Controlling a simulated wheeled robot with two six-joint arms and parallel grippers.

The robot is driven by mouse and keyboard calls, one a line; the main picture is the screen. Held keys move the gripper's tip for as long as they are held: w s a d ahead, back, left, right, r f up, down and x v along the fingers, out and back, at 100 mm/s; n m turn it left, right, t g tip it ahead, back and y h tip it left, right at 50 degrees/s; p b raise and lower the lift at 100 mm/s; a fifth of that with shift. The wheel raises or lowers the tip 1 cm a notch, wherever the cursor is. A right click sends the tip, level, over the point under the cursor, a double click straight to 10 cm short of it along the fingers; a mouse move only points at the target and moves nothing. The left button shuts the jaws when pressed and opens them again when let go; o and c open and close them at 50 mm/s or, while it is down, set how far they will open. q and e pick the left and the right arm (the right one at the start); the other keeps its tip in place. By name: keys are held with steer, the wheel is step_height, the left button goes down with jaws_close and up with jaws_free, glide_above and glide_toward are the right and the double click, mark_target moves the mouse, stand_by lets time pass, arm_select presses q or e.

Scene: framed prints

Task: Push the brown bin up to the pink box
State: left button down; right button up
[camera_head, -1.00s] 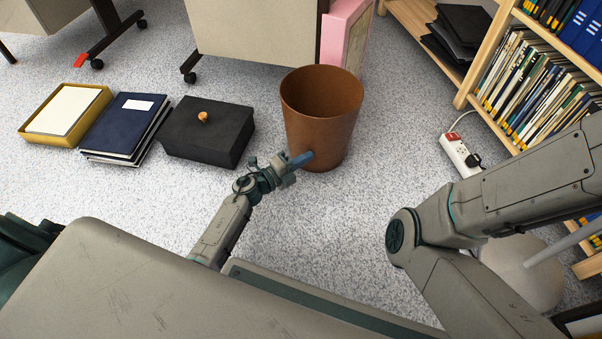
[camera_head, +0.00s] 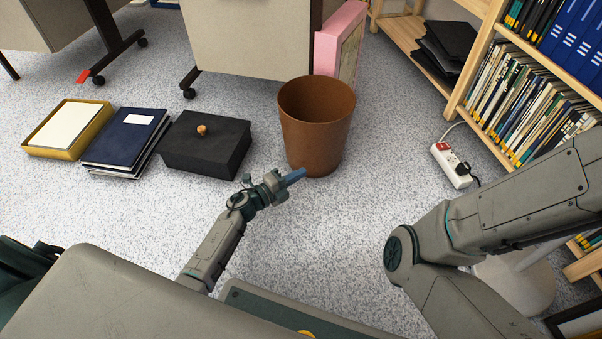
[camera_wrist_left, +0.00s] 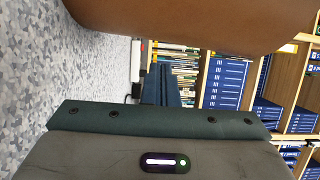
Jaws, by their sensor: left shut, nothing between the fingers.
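The brown bin (camera_head: 316,135) stands upright and empty on the carpet. The pink box (camera_head: 341,45) stands behind it and slightly right, against the grey cabinet; the bin's rim lies just below the box in the picture, and I cannot tell the floor gap. My left gripper (camera_head: 296,176) is shut and empty, low by the bin's near left side. I cannot tell whether its tip touches the bin. In the left wrist view the bin's wall (camera_wrist_left: 190,22) fills the top, above the dark blue fingers (camera_wrist_left: 168,85). My right gripper is out of view.
A black box (camera_head: 206,146), navy binders (camera_head: 124,137) and a yellow tray (camera_head: 35,150) lie left of the bin. A white power strip (camera_head: 452,165) lies right, before the bookshelf (camera_head: 478,125). Carpet around the bin is clear.

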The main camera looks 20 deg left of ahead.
arm_select(q)
steer(key=p+v, duration=0.3)
steer(key=v, duration=0.6)
steer(key=shift+a, duration=0.25)
